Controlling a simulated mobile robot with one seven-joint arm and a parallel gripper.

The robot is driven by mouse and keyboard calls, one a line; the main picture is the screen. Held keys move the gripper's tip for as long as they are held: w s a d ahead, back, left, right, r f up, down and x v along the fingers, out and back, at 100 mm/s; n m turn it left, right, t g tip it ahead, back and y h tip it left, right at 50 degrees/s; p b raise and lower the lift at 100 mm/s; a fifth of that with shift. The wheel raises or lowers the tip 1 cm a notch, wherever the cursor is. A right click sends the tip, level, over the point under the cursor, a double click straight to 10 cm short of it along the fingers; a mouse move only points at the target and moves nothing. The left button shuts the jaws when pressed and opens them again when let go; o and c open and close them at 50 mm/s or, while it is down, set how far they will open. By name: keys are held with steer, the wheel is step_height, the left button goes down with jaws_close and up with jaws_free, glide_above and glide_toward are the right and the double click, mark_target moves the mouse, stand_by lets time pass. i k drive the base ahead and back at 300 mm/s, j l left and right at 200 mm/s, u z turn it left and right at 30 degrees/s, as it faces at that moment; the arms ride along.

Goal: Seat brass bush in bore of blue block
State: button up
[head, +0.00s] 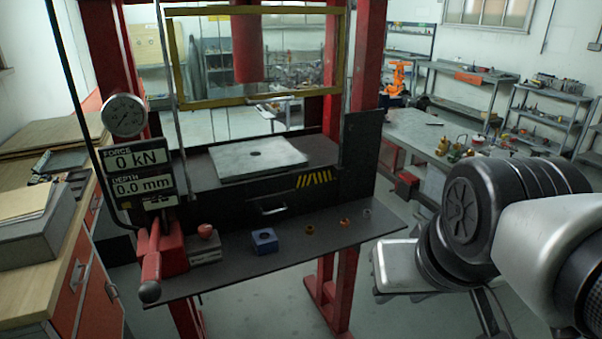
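The blue block (264,241) sits on the dark shelf at the front of the press, left of the middle, with a round bore opening in its top. Two small brass-coloured rings lie on the shelf to its right, a darker one (309,229) nearer the block and a more orange one (345,222) further right. I cannot tell which of them is the brass bush. Both are apart from the block. My arm comes in from the right, well clear of these parts. I cannot see my gripper fingers.
A grey ring (367,212) lies at the shelf's right end. A red lever (151,267) and a red button (205,231) are left of the block. Behind stands the red press with a holed plate (275,159), under a yellow-framed guard (256,101). The readout (138,170) shows 0 kN, 0.0 mm.

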mark_target(270, 245)
steer(key=i+u, duration=0.35)
steer(key=i, duration=0.3)
steer(key=i+l+u, duration=0.1)
steer(key=i+u, duration=0.25)
steer(key=i, duration=0.3)
